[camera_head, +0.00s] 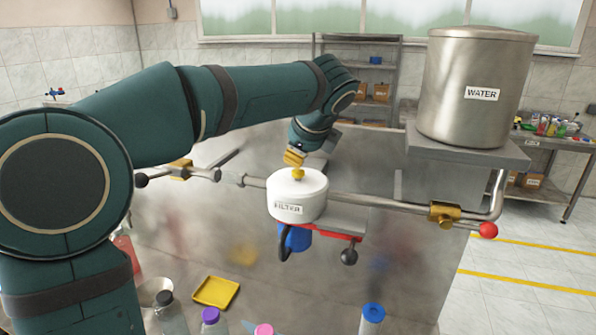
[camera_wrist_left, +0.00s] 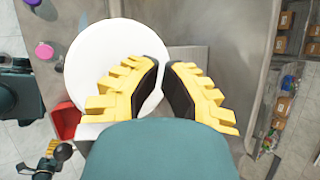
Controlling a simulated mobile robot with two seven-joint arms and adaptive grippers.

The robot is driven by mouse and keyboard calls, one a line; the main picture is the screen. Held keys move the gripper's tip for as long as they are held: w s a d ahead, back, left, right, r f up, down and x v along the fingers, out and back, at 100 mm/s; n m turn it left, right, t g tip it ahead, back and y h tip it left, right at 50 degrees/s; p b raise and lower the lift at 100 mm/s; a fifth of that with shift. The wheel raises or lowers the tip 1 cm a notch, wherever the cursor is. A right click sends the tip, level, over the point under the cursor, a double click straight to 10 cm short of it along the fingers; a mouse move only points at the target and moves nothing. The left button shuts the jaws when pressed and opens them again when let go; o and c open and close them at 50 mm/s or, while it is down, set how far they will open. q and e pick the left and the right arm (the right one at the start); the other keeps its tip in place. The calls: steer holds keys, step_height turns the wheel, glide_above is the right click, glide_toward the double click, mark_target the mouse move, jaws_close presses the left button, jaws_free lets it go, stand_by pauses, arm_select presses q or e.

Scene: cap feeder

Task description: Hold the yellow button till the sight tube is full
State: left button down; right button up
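The white filter housing (camera_head: 290,200) with its FILTER label stands on the pipe line. A yellow button (camera_head: 298,174) is on its top. My left gripper (camera_head: 294,162) points down at the button from directly above, at or very near it; I cannot tell whether they touch. In the left wrist view the two yellow fingers (camera_wrist_left: 165,65) lean together with a narrow gap between their dark pads, over the white housing (camera_wrist_left: 100,55). The button is not visible there. I cannot make out a sight tube in either view.
A steel WATER tank (camera_head: 470,85) stands at the right above the pipe. A brass valve (camera_head: 445,213) with a red ball handle (camera_head: 488,230) is below it. A red bracket (camera_head: 335,231) and a blue part (camera_head: 295,238) sit beneath the filter. A yellow tray (camera_head: 215,292) and capped bottles stand in front.

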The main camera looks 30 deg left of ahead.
arm_select(q)
steer(key=shift+f, duration=0.5)
stand_by(1.4)
steer(key=shift+r, duration=0.15)
steer(key=shift+r+p, duration=0.75)
steer(key=shift+p, duration=0.05)
steer(key=shift+r, duration=0.1)
step_height(320, 180, up, 5)
steer(key=p, duration=0.5)
stand_by(0.4)
